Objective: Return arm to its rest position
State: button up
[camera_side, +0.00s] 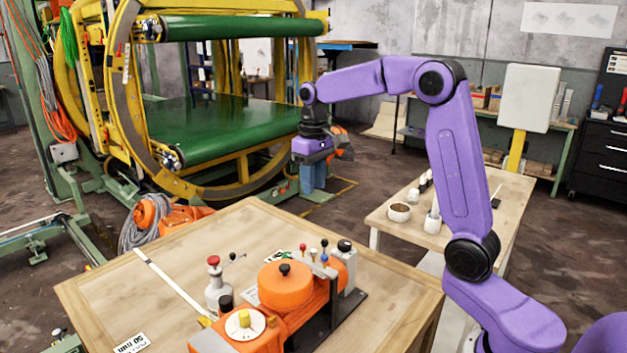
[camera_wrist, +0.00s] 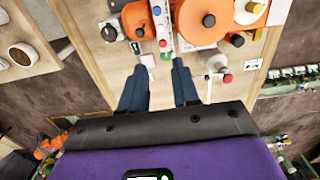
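My purple arm (camera_side: 460,150) rises from the lower right, bends at a high elbow and reaches left. Its wrist and gripper (camera_side: 340,150) hang in the air beyond the far edge of the wooden table (camera_side: 110,290), higher than the tabletop. In the wrist view my gripper (camera_wrist: 160,72) shows two dark blue fingers, spread apart with nothing held between them. The orange device (camera_side: 288,285) stands on the table, apart from the gripper; the wrist view shows it (camera_wrist: 200,20) beyond the fingertips.
A side table (camera_side: 480,215) with a brown-filled bowl (camera_side: 399,212) and small containers stands behind my arm. A large yellow-framed machine with a green belt (camera_side: 205,130) is at the back left. The table's left part is mostly clear, with a thin white strip on it.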

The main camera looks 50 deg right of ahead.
dwell(0.3)
jog(key=s+a+f+n, duration=0.2)
jog(key=s+a+n, duration=0.4)
jog(key=s+a, duration=0.65)
jog(key=s+f+n, duration=0.2)
jog(key=s+n, duration=0.1)
jog(key=s, duration=0.7)
jog(key=s+f+n, duration=0.3)
jog(key=s, duration=0.7)
jog(key=shift+f+n, duration=0.2)
jog(key=shift+n, duration=0.1)
